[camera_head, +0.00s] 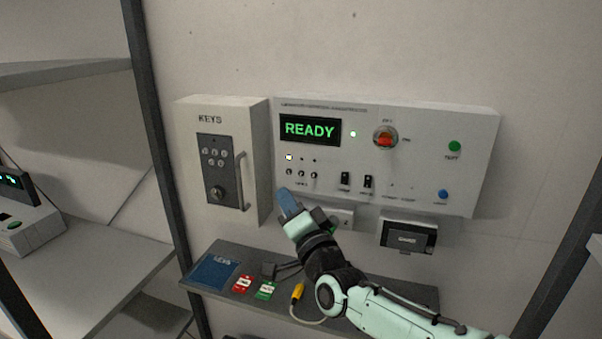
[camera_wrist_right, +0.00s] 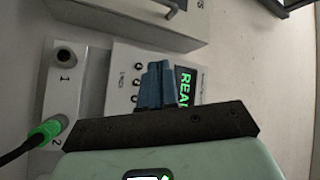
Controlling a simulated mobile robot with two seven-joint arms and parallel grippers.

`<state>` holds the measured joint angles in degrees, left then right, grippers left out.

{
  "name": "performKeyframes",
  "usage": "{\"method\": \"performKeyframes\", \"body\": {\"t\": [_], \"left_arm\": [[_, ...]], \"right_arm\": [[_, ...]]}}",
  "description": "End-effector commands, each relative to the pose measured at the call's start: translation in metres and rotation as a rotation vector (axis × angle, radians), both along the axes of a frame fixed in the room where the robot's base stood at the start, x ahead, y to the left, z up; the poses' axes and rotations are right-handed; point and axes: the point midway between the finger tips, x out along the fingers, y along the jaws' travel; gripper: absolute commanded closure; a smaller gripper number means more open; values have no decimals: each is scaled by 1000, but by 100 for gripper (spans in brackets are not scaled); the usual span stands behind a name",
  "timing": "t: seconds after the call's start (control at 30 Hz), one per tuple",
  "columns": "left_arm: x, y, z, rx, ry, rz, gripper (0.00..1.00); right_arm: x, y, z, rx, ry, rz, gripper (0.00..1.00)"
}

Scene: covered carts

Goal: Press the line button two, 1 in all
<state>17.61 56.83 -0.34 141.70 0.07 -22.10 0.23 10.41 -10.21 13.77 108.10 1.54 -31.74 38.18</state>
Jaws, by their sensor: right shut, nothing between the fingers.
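The control panel (camera_head: 420,170) is on the wall, its display (camera_head: 310,130) reading READY in green. Below the display is a row of three small line buttons; the middle one, line button two (camera_head: 301,173), also shows in the right wrist view (camera_wrist_right: 136,97). Of the three small lamps above the row, the left one (camera_head: 289,157) is lit white and the other two are dark. My right gripper (camera_head: 286,196) has its blue fingers shut and empty, just below the row in the head view. Its fingers also show in the right wrist view (camera_wrist_right: 158,84). Contact with the panel cannot be told. My left gripper is out of view.
A key cabinet (camera_head: 240,150) with a handle juts out left of the panel. A socket box (camera_wrist_right: 72,85) has a green plug (camera_wrist_right: 45,132) at socket 2. A shelf (camera_head: 225,257) below holds a blue booklet (camera_head: 213,273), red tag (camera_head: 243,284) and green tag (camera_head: 266,290).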

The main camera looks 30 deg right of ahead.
Motion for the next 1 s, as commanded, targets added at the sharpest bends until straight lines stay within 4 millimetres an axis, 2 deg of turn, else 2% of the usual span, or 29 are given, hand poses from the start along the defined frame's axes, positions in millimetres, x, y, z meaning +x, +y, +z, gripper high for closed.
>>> {"method": "performKeyframes", "body": {"t": [0.27, 0.4, 0.6, 1.0], "left_arm": [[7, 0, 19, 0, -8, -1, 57], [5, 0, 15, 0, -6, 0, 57], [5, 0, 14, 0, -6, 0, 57], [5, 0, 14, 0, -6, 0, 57]], "right_arm": [[27, -31, 2, -1, 1, -2, 100], [36, -43, 0, 0, 0, -1, 100], [43, -51, -1, -1, 1, -1, 100], [44, -52, 0, 0, 1, -1, 100]]}}
